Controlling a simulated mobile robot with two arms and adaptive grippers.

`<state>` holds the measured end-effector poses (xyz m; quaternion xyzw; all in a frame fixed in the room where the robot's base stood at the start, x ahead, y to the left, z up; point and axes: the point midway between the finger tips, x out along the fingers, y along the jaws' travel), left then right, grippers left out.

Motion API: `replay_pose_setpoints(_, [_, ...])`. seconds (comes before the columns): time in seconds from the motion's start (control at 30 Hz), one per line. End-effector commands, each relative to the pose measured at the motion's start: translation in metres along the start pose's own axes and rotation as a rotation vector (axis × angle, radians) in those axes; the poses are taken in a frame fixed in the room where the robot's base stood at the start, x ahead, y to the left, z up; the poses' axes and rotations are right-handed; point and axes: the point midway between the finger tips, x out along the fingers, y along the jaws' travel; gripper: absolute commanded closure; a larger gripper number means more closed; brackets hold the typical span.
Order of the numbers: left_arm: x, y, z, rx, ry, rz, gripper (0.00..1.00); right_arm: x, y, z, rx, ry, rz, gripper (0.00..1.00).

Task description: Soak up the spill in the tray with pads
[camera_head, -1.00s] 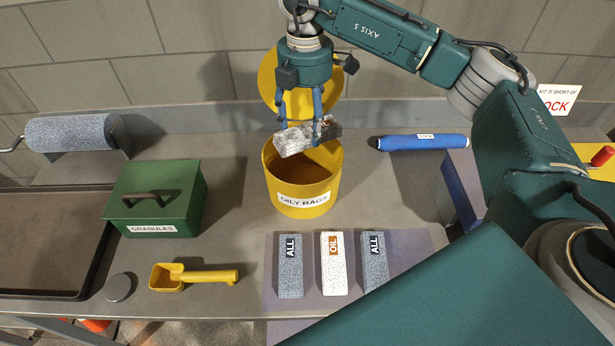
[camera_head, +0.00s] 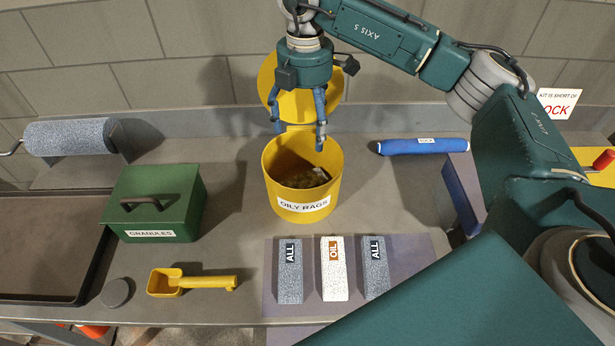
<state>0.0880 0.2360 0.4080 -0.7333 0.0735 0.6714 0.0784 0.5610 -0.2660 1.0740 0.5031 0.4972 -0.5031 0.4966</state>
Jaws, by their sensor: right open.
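My right gripper (camera_head: 300,138) is open and empty just above the yellow bin labelled OILY RAGS (camera_head: 304,200), whose lid stands open behind it. A dark, stained pad (camera_head: 305,178) lies inside the bin, partly hidden by the rim. Three pads lie in a row on a grey-purple mat (camera_head: 408,298): a grey ALL pad (camera_head: 290,280), a white OIL pad (camera_head: 334,280) and another grey ALL pad (camera_head: 376,278). The dark tray (camera_head: 40,240) is at the left, cut off by the picture's edge; no spill shows clearly in the visible part. My left gripper is not in view.
A green GRANULES box (camera_head: 155,205), a yellow scoop (camera_head: 190,282) and a grey disc (camera_head: 117,292) stand between tray and mat. A grey roll (camera_head: 70,136) is at the back left. A blue sock (camera_head: 422,146) lies at the back right near a blue box (camera_head: 462,185).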

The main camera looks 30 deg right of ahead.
Motion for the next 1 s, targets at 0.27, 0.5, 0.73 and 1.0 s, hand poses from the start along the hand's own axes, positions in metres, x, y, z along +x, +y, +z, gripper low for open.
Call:
replay_pose_setpoints(0.27, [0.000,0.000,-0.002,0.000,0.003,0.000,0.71,-0.060,0.001,-0.001,0.000,0.002,0.005,0.17])
replay_pose_setpoints(0.5, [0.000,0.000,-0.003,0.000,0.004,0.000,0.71,-0.096,0.001,0.001,0.001,0.000,0.003,0.17])
replay_pose_setpoints(0.73, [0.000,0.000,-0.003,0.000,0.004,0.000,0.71,-0.104,0.000,0.000,0.000,0.000,0.000,0.17])
replay_pose_setpoints(1.0, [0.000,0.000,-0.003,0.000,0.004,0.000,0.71,-0.104,0.000,0.000,0.000,0.000,0.000,0.17])
